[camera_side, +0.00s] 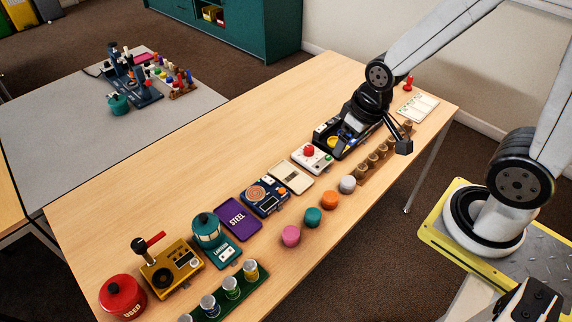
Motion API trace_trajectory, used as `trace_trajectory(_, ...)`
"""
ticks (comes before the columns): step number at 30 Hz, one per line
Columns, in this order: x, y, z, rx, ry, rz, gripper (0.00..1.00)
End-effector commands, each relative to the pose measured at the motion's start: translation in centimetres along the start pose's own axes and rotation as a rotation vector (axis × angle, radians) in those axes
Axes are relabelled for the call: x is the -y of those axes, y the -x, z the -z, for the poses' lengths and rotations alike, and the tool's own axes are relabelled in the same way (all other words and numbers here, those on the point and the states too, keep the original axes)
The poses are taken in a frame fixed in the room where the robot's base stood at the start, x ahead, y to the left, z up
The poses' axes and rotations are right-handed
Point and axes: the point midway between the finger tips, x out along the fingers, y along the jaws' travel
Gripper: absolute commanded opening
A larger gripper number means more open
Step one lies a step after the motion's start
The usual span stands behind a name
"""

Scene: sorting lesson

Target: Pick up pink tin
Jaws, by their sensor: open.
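The pink tin (291,235) is a small round tin standing on the wooden table, near its front edge. It is at the left end of a row with a teal tin (314,217), an orange tin (330,200) and a pale grey tin (348,184). My gripper (375,138) is well to the right of and behind the pink tin, above the right part of the table. It is open, and I see nothing held in it. The arm hides part of the black device below it.
A white box with a red button (312,157) and a black tray (330,136) stand near my gripper. A brown rack (378,160) lies along the front edge. A purple plate (238,219) and a green rack of jars (232,288) lie left. The table's back left is clear.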

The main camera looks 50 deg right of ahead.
Motion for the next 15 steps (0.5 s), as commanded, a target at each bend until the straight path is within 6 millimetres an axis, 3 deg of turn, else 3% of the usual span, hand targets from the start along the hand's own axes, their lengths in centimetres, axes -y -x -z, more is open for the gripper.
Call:
trace_trajectory(8, 0.1, -0.2, 0.1, -0.004, 0.0, 0.001, 1.0)
trace_trajectory(15, 1.0, -1.9, 1.1, -0.045, -0.007, 0.013, 1.0)
